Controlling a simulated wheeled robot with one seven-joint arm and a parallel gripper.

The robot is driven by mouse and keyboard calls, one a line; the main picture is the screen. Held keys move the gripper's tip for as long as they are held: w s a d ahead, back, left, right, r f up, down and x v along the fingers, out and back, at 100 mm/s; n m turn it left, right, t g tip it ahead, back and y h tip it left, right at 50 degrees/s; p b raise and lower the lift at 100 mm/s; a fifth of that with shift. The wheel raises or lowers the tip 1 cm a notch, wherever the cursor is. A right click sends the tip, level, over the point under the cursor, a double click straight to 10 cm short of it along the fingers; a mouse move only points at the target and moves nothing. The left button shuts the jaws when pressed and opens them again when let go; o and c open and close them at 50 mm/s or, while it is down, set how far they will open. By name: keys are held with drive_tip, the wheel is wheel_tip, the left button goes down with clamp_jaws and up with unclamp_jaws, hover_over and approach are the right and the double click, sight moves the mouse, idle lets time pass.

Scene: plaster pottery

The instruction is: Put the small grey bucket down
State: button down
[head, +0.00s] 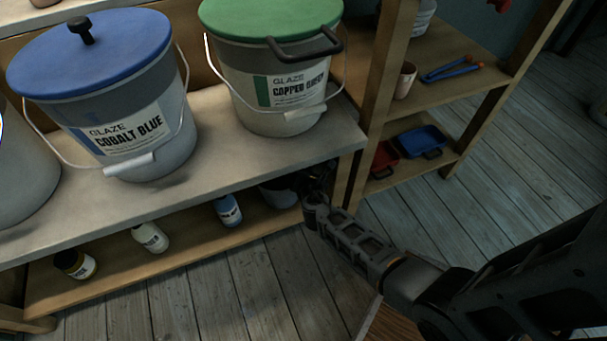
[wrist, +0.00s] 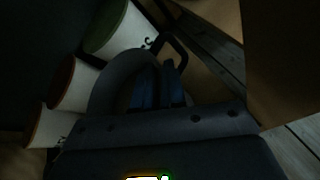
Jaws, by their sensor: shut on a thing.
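The small grey bucket (head: 279,196) is on the lower shelf level, under the right end of the upper board, partly hidden by the shelf edge and my gripper. My gripper (head: 312,184) is at the bucket's right side, dark and in shadow. In the wrist view my two gripper fingers (wrist: 158,82) are close together, shut on the bucket. A grey curved shape rises around them there; the view is too dark to tell its parts. I cannot tell whether the bucket's base touches the shelf.
The lower shelf (head: 185,251) holds several small bottles, with a blue-labelled one (head: 228,210) left of the bucket. Above stand a blue-lidded bucket (head: 140,125) and a green-lidded bucket (head: 270,85). A wooden rack (head: 378,95) stands close right of my gripper. White tubs (wrist: 120,40) show in the wrist view.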

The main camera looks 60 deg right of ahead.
drive_tip(key=shift+f, duration=0.65)
drive_tip(key=c, duration=1.2)
unclamp_jaws()
drive_tip(key=s+a+r+m+t+y+p, duration=0.1)
drive_tip(key=s+a+r+m+y+p, duration=0.1)
drive_tip(key=s+a+r+m+y, duration=0.7)
drive_tip(key=s+a+r+m+t+h+p, duration=0.15)
drive_tip(key=s+a+r, duration=0.35)
drive_tip(key=s+a, duration=0.95)
drive_tip(key=s+r+m+t, duration=0.1)
drive_tip(key=s+r+m, duration=0.1)
drive_tip(key=r, duration=0.5)
drive_tip(key=s+a+r+m+t+y, duration=0.1)
drive_tip(key=s+r+m, duration=0.1)
drive_tip(key=r+m, duration=0.3)
drive_tip(key=s+a+r+m+t+y, duration=0.1)
drive_tip(key=s+r+m, duration=0.2)
drive_tip(key=r, duration=0.8)
drive_tip(key=shift+a+r+m+t, duration=0.1)
drive_tip(key=shift+a+m+t, duration=0.05)
drive_tip(key=shift+m+t, duration=0.15)
